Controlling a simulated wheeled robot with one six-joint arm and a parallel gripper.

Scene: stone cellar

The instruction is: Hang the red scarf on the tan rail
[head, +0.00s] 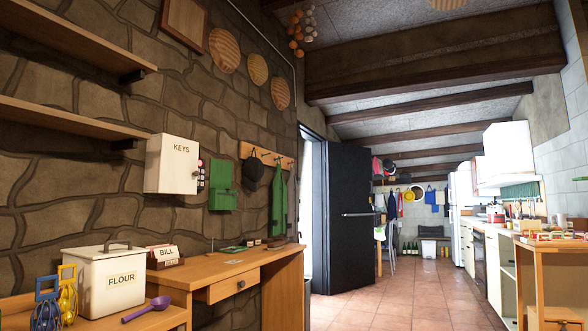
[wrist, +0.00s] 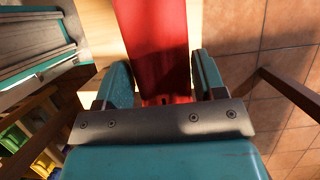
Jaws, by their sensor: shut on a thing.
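The red scarf (wrist: 153,40) is a long flat strip between the two teal fingers of my gripper (wrist: 160,82) in the wrist view. It runs away to the top edge of that view, and its far end is out of sight. The gripper is shut on it. Neither gripper nor scarf shows in the head view. The tan rail (head: 246,150) is a short wooden board with hooks on the stone wall, left of the dark door. A dark cap (head: 252,172) and a green apron (head: 278,205) hang from it.
A wooden desk (head: 215,268) stands below the rail, with a card holder marked BILL (head: 164,255) and a flour tin (head: 104,283) at left. A white key box (head: 172,164) and a green wall holder (head: 222,185) are beside the rail. The tiled floor (head: 400,295) is open.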

